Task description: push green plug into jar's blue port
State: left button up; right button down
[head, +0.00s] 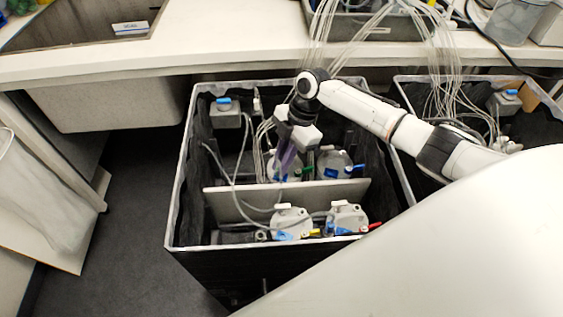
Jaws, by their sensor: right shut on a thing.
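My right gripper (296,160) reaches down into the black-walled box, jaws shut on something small. A bit of green shows beside its fingers, which fits the green plug (309,161); the grip itself is too small to see clearly. Two pale round jars stand behind the box's divider: one jar (281,168) is partly hidden by the gripper, the other jar (338,160) is just right of it. A blue port (331,173) shows on the right jar. I cannot tell whether the plug touches a port. My left gripper is not in view.
The box (177,213) has tall walls and a grey divider (225,205). Two more jars (292,222) with coloured fittings stand in front of the divider. Loose clear tubes (227,178) run through the box. A second box (549,97) stands at the right.

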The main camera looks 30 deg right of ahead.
jog(key=shift+f, duration=0.25)
jog(key=c, duration=1.7)
grip_release()
jog(key=shift+r, duration=0.1)
jog(key=shift+c, duration=0.2)
jog(key=shift+w, duration=0.1)
jog(key=v, duration=1)
jog(key=shift+r, duration=0.15)
